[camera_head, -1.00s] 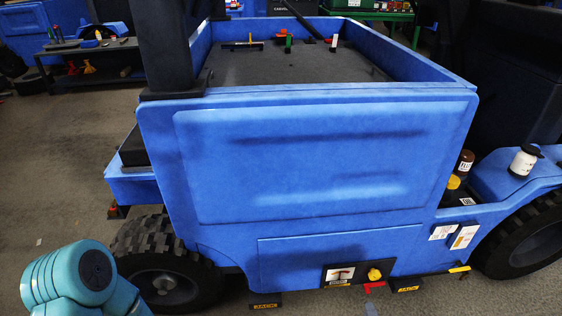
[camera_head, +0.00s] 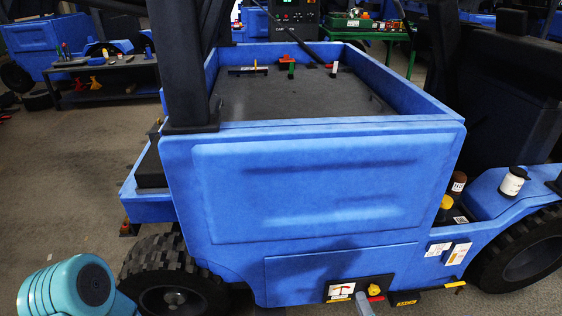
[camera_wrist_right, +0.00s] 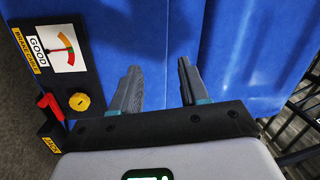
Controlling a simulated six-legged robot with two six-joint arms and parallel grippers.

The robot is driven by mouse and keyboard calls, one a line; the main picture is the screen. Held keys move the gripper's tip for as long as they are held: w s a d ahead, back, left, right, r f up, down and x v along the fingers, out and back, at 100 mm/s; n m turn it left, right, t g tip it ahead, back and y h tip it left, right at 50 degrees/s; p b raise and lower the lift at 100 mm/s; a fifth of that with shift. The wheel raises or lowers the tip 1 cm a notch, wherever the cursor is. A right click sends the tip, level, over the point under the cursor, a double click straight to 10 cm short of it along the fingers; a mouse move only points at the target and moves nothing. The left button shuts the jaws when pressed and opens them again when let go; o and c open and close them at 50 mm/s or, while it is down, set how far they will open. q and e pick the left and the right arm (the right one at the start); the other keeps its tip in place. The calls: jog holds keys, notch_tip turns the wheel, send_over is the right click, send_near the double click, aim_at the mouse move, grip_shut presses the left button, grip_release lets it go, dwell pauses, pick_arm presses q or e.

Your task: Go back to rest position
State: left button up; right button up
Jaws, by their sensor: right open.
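My right gripper (camera_wrist_right: 158,85) is open and empty in the right wrist view, with its two dark fingers apart in front of a blue vehicle panel. In the head view a grey piece of it (camera_head: 364,304) shows at the bottom edge, in front of the gauge panel. The blue vehicle (camera_head: 320,190) fills the middle of the head view. The gauge panel (camera_wrist_right: 60,60), with its dial, yellow knob (camera_wrist_right: 79,101) and red lever (camera_wrist_right: 50,106), is left of my right gripper in the wrist view. My left gripper is not in view; a teal link of my arm shows at lower left.
The vehicle's open bed (camera_head: 300,95) holds small items. A white bottle (camera_head: 512,181) and a brown bottle (camera_head: 457,184) stand on its right side. A dark bench (camera_head: 110,75) stands at the back left. Grey floor (camera_head: 60,190) lies clear at left.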

jog(key=a+r+n+g+p, duration=0.1)
jog(key=a+r+g+p, duration=0.15)
jog(key=r+p, duration=0.35)
jog(key=s+a+r+n+g+p, duration=0.1)
jog(key=a+r+p, duration=0.2)
jog(key=r, duration=0.5)
jog(key=a+r+n+g+p, duration=0.1)
jog(key=a+r+g+p, duration=0.15)
jog(key=r+p, duration=0.35)
jog(key=s+a+n+g+p, duration=0.1)
jog(key=s+n+g, duration=0.3)
jog(key=s, duration=0.9)
jog(key=s+a+f+n+g+p, duration=0.1)
jog(key=s+a+n+g, duration=0.2)
jog(key=s+g, duration=0.5)
jog(key=s+n, duration=0.1)
jog(key=s, duration=0.4)
jog(key=shift+f+p, duration=0.25)
jog(key=shift+p, duration=0.15)
